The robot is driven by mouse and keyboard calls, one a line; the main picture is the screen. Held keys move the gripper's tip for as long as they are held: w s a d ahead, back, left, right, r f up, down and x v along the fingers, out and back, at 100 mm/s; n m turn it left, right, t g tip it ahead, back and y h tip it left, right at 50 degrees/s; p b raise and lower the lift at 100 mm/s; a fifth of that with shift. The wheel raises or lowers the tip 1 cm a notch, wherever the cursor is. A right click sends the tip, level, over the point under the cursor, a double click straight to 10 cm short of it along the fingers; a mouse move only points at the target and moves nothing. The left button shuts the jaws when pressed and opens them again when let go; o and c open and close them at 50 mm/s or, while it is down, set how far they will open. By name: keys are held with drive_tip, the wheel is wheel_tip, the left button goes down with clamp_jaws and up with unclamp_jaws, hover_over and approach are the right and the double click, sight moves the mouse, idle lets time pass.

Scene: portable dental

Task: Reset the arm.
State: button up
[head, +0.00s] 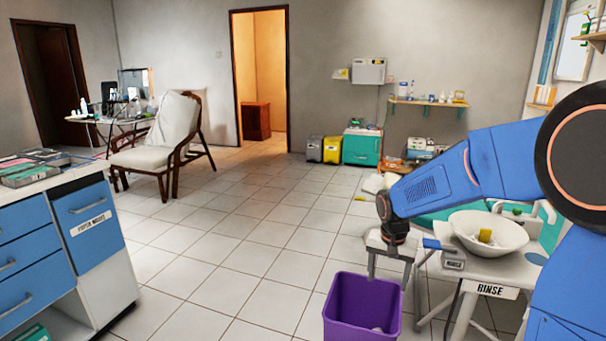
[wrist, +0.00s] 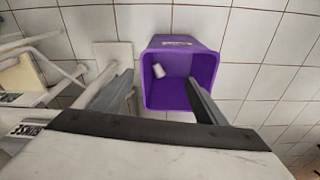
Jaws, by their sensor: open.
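My arm reaches in from the right in the head view, with my gripper (head: 390,279) pointing down above the purple bin (head: 341,313). The gripper is open, with nothing between its fingers. In the wrist view my gripper (wrist: 158,82) shows two grey fingers spread apart, the right one overlapping the purple bin (wrist: 148,92). A small white item (wrist: 176,69) lies inside the bin, and a little of it shows in the head view. The fingers appear clear of the bin walls, though their exact height is hard to tell.
Right of the gripper stands a table with a "RINSE" label (head: 491,290), holding a white bowl (head: 512,233) with a yellow item (head: 485,236) inside. A blue drawer cabinet (head: 90,223) stands at left. A cushioned chair (head: 144,158) is farther back. The tiled floor between is clear.

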drive_tip(key=s+d+r+n+t, duration=0.1)
drive_tip(key=s+d+r, duration=0.1)
drive_tip(key=s+r, duration=0.45)
drive_tip(key=s+d+r+n+t, duration=0.1)
drive_tip(key=s+r+n, duration=0.15)
drive_tip(key=s, duration=0.75)
drive_tip(key=s+d+n+t, duration=0.1)
drive_tip(key=s+n, duration=0.1)
drive_tip(key=s, duration=1.2)
drive_tip(key=shift+s+d+r+t+y, duration=0.25)
drive_tip(key=shift+s+r+t+y, duration=0.05)
drive_tip(key=shift+s+r, duration=0.05)
